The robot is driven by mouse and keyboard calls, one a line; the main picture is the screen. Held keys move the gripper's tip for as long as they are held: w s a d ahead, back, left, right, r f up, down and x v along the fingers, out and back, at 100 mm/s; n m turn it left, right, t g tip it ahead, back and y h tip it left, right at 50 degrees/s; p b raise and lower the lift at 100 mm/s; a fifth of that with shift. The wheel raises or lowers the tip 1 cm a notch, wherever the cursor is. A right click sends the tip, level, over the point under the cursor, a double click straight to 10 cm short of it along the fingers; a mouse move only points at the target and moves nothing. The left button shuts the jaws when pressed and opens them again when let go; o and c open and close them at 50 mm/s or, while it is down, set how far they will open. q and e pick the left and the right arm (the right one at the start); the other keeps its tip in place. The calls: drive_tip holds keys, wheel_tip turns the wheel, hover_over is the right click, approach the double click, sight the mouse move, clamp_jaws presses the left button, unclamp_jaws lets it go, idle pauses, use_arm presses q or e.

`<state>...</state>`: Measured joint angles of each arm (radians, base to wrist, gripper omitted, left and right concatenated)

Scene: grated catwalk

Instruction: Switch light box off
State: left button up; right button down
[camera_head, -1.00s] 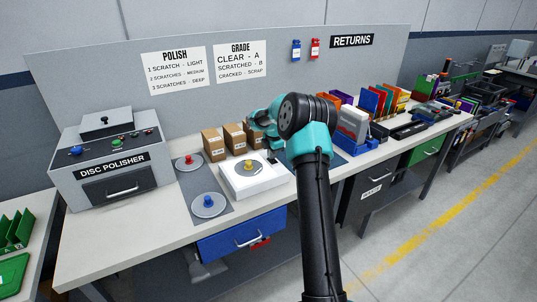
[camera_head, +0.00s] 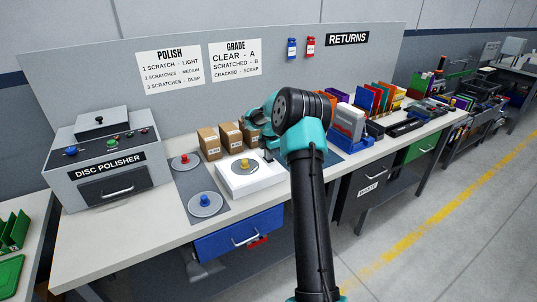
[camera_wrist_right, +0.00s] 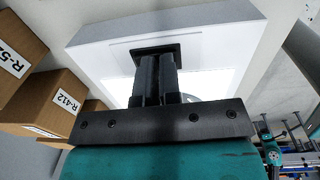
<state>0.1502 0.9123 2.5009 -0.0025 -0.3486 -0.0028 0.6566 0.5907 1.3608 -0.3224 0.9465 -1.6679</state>
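The light box (camera_head: 266,181) is a low white box on the bench, with a grey disc with a yellow knob (camera_head: 244,164) on top. In the right wrist view its top (camera_wrist_right: 205,32) has a bright white panel and a small dark square plate (camera_wrist_right: 170,48) near one edge. My right gripper (camera_wrist_right: 155,62) is shut and empty, its fingertips over or against that plate; I cannot tell if they touch. In the head view my right gripper (camera_head: 267,154) is at the box's back right corner, partly hidden by my arm. My left gripper is not in view.
Cardboard boxes (camera_head: 209,143) stand just behind the light box; they also show in the right wrist view (camera_wrist_right: 62,100). A grey mat with a red-knobbed disc (camera_head: 185,161) and a blue-knobbed disc (camera_head: 205,204) lies to its left. The disc polisher (camera_head: 105,160) is farther left.

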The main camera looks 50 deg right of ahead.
drive_tip(key=shift+s+f, duration=0.1)
drive_tip(key=shift+f, duration=0.05)
drive_tip(key=shift+r, duration=0.45)
wheel_tip(320, 180, up, 13)
drive_tip(key=shift+s+a+r, duration=0.15)
drive_tip(key=shift+s+r, duration=0.05)
drive_tip(key=shift+s, duration=0.05)
drive_tip(key=shift+w+r+t, duration=0.1)
drive_tip(key=shift+t, duration=0.2)
idle(0.5)
drive_tip(key=f, duration=0.4)
drive_tip(key=w+f, duration=0.1)
drive_tip(key=f, duration=0.4)
drive_tip(key=d+f, duration=0.1)
drive_tip(key=f, duration=0.4)
drive_tip(key=shift+w, duration=0.3)
